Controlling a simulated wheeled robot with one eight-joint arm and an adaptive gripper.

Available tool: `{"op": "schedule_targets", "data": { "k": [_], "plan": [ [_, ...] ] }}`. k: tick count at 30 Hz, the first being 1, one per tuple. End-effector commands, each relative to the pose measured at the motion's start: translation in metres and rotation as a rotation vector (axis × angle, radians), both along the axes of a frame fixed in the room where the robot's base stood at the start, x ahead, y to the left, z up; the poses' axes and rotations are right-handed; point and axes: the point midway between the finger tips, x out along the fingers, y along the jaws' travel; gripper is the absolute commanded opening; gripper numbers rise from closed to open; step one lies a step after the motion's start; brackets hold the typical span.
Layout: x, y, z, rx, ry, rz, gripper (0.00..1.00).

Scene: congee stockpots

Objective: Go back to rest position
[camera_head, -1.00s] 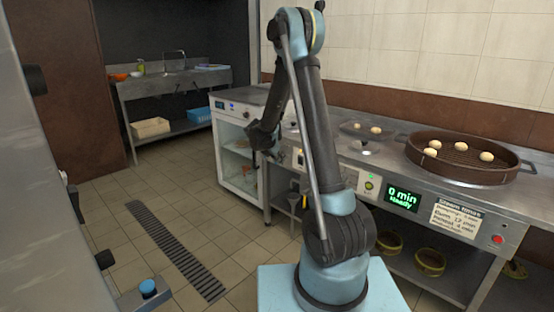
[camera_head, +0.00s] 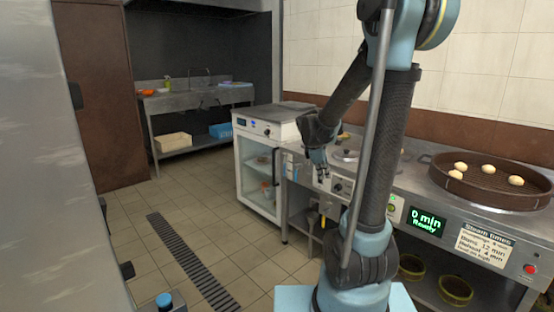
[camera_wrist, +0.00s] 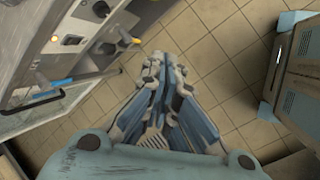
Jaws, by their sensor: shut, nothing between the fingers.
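My gripper (camera_head: 319,172) hangs below the folded arm in the head view, in front of the steaming counter (camera_head: 462,226). Its fingers point downward and nothing is held. In the wrist view my gripper (camera_wrist: 165,62) shows its dark blue fingers close together over the tiled floor (camera_wrist: 205,40), with no object between them. Part of the counter behind my arm is hidden.
A round brown steamer (camera_head: 492,193) with several pale buns stands on the counter at right. A white glass-fronted cabinet (camera_head: 258,178) stands behind my gripper. A sink table (camera_head: 195,98) is at the back left. The floor (camera_head: 215,225) between is clear, with a drain grate (camera_head: 192,262).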

Motion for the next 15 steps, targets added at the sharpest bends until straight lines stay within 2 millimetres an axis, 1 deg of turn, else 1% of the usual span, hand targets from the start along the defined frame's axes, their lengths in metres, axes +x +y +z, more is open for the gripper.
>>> {"op": "schedule_targets", "data": {
  "k": [1, 9, 15],
  "plan": [
    [-0.015, -0.004, 0.003, 0.026, -0.008, -0.045, 0.0],
    [-0.081, -0.014, 0.01, 0.168, -0.052, -0.297, 0.0],
    [-0.13, -0.017, 0.008, 0.268, -0.078, -0.489, 0.0]
  ]
}}
